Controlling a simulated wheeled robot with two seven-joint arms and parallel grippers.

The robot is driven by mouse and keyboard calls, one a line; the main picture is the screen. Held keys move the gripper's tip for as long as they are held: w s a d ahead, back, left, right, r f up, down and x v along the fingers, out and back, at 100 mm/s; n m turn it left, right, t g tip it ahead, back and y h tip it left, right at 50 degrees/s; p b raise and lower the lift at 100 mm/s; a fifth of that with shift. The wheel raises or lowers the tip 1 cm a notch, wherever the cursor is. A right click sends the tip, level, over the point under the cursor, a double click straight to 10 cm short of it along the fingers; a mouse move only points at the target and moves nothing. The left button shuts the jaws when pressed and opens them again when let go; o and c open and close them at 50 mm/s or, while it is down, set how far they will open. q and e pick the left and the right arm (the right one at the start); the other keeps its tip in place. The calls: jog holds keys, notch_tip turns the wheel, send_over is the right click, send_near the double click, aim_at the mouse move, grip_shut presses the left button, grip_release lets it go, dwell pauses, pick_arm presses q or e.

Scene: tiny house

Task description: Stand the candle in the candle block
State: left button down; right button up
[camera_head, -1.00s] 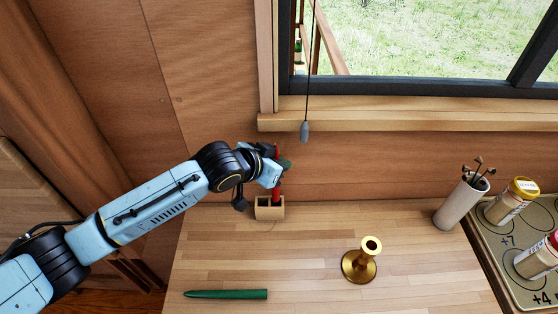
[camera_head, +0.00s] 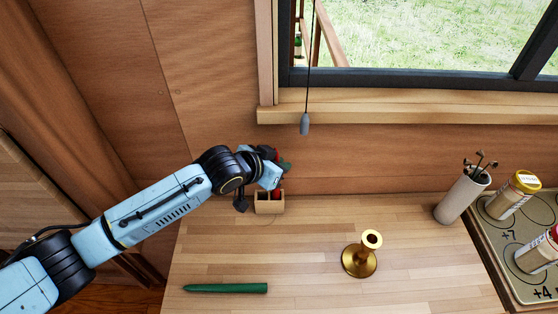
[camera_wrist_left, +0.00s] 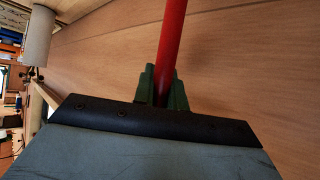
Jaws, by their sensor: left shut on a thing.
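My left gripper (camera_head: 284,167) is shut on a red candle (camera_head: 277,194), just above the wooden candle block (camera_head: 269,208) at the back left of the worktop. The candle's lower end shows at the block's top opening; I cannot tell how deep it sits or whether it touches. In the left wrist view the candle (camera_wrist_left: 171,45) runs up from between the green fingertips (camera_wrist_left: 162,88). The wrist hides part of the candle in the head view. My right gripper is not in view.
A dark green taper (camera_head: 226,288) lies at the front left of the worktop. A brass candlestick (camera_head: 359,262) stands front centre. A pale cylinder holder (camera_head: 462,198) and a tray with jars (camera_head: 514,196) are at the right. A cord pull (camera_head: 305,124) hangs near the window.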

pick_arm(q)
jog(key=shift+f, duration=0.2)
dwell(0.3)
jog(key=shift+f, duration=0.7)
dwell(0.3)
jog(key=c, duration=1.3)
grip_release()
jog(key=shift+c, duration=0.2)
jog(key=shift+r, duration=0.1)
jog(key=shift+w+a, duration=0.15)
jog(key=shift+a+r, duration=0.2)
jog(key=shift+r, duration=0.05)
jog(key=s+p+v, duration=0.1)
jog(key=v, duration=1.1)
jog(key=shift+s, duration=0.2)
